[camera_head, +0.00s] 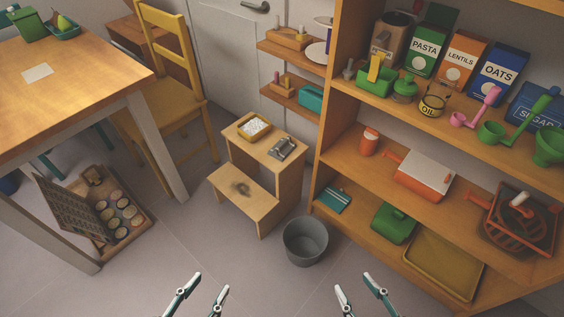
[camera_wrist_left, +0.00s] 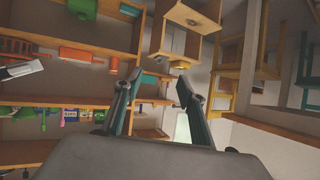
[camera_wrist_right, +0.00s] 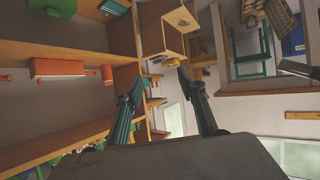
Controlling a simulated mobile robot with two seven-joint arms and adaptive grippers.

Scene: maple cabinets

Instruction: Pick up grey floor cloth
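I cannot clearly make out a grey floor cloth in any view. A small grey item (camera_head: 283,148) lies on the top of the wooden step stool (camera_head: 262,152); I cannot tell whether it is cloth. A dark grey bucket (camera_head: 305,241) stands on the floor in front of the stool, and its inside looks empty. My left gripper (camera_head: 210,282) is open and empty at the bottom of the head view, left of the bucket. My right gripper (camera_head: 354,282) is open and empty, right of the bucket. Neither touches anything.
Open shelves (camera_head: 370,215) with boxes, pots and trays stand at the right. A table (camera_head: 70,60), yellow chair (camera_head: 170,85) and wooden case (camera_head: 112,215) are at the left. The front floor is clear.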

